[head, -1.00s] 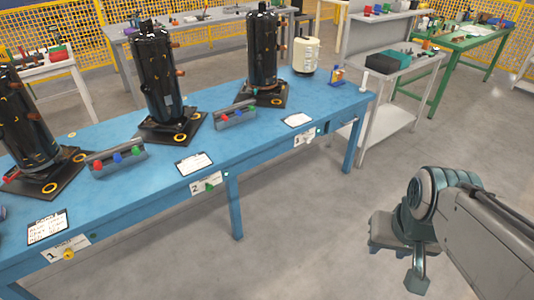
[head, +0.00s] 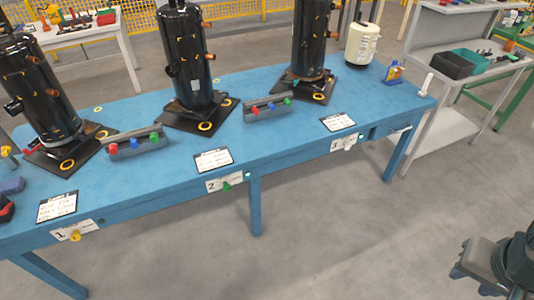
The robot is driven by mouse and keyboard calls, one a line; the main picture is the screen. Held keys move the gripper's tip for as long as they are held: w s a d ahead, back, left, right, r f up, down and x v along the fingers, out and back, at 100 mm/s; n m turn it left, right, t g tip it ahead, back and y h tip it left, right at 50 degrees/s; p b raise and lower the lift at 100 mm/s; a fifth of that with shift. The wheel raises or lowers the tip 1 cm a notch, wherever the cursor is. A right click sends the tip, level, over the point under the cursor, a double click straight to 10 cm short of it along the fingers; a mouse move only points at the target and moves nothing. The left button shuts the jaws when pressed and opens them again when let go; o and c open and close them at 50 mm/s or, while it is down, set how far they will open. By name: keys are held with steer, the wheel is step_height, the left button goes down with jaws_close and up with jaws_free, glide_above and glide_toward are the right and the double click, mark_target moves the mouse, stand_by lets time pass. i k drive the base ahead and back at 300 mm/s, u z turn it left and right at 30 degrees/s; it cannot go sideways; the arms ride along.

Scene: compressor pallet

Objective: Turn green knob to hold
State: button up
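The green knob (head: 226,187) sits on the label plate marked 2 (head: 240,179), on the front edge of the blue table (head: 300,140). Its pointer setting is too small to read. A yellow knob (head: 75,236) is on plate 1 at the left, and a white knob (head: 348,147) is on plate 3 at the right. My gripper (head: 468,280) is at the lower right corner, partly cut off by the frame, well apart from the table and the green knob. Its fingers are not clear enough to tell open from shut.
Black compressors (head: 188,60) stand on dark base plates along the table. Grey blocks with coloured knobs (head: 137,144) lie between them. A white tank (head: 361,44) stands at the back right. A grey shelf cart (head: 445,115) is on the right. The floor in front of the table is clear.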

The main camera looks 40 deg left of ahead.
mark_target(227, 187)
steer(key=u, duration=0.6)
steer(key=i, duration=0.8)
steer(key=u, duration=0.95)
